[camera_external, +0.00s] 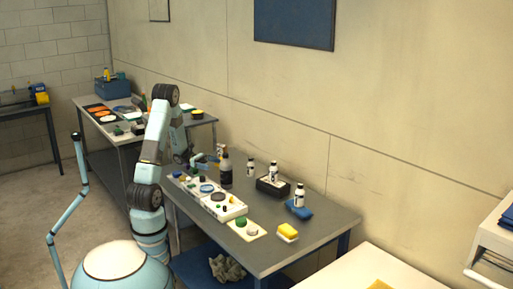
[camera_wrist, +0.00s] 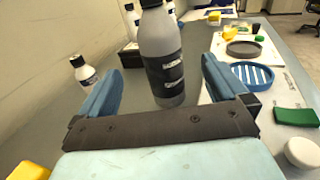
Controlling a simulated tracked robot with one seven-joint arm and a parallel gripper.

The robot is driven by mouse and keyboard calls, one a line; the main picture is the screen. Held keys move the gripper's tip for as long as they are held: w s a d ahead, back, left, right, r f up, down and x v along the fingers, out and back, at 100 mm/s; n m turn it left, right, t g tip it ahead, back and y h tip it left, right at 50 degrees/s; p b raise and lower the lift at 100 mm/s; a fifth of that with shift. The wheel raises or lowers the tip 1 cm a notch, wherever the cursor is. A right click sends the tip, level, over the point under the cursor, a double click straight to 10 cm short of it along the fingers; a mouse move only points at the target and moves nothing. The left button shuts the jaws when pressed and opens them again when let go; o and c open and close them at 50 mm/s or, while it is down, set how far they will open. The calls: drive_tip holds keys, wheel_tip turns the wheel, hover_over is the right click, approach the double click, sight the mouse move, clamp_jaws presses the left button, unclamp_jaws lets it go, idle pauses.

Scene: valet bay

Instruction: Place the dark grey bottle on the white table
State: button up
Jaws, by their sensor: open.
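The dark grey bottle (camera_external: 225,171) stands upright on the grey workbench, with a dark label. In the wrist view the bottle (camera_wrist: 163,62) stands between the two blue fingers of my gripper (camera_wrist: 161,76), with a gap visible at each side. My gripper (camera_external: 194,160) is open and low over the bench, just left of the bottle in the external view. The white table (camera_external: 365,268) is at the lower right of the external view, partly cut off by the frame.
A yellow item (camera_external: 380,285) lies on the white table, whose visible top is otherwise clear.

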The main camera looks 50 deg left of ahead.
sight(231, 168)
idle(0.3)
drive_tip(key=w+d+r, duration=0.1)
drive_tip(key=d+r, duration=0.1)
drive_tip(key=w+d+r, duration=0.1)
drive_tip(key=d+r, duration=0.3)
drive_tip(key=shift+w+d+r, duration=0.3)
drive_tip(key=shift+w, duration=0.1)
wheel_tip(231, 168, down, 7)
drive_tip(key=shift+r, duration=0.15)
drive_tip(key=shift+x, duration=2.55)
drive_tip(key=c, duration=1.5)
drive_tip(key=shift+r, duration=0.1)
